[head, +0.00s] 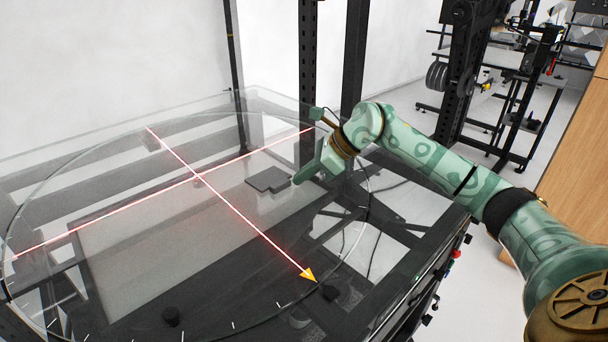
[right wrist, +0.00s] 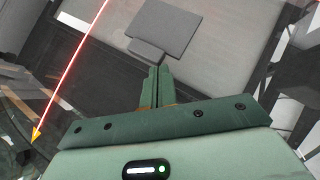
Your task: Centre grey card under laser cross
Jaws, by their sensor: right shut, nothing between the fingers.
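The grey card (head: 268,179) lies on the clear round turntable, right of the laser cross (head: 198,174), whose red lines do not pass over it. A small tab shows on the card's near right side. In the right wrist view the card (right wrist: 163,29) is just ahead of the fingertips, with the tab (right wrist: 147,50) towards them. My right gripper (head: 297,180) is shut and empty beside the card's tab; whether it touches cannot be told. It also shows in the right wrist view (right wrist: 157,70). My left gripper is not in view.
The clear turntable disc (head: 110,250) sits over a dark frame. A yellow arrow tip (head: 309,275) ends one laser line near the front edge. A dark post (head: 308,60) rises behind. The disc around the cross is clear.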

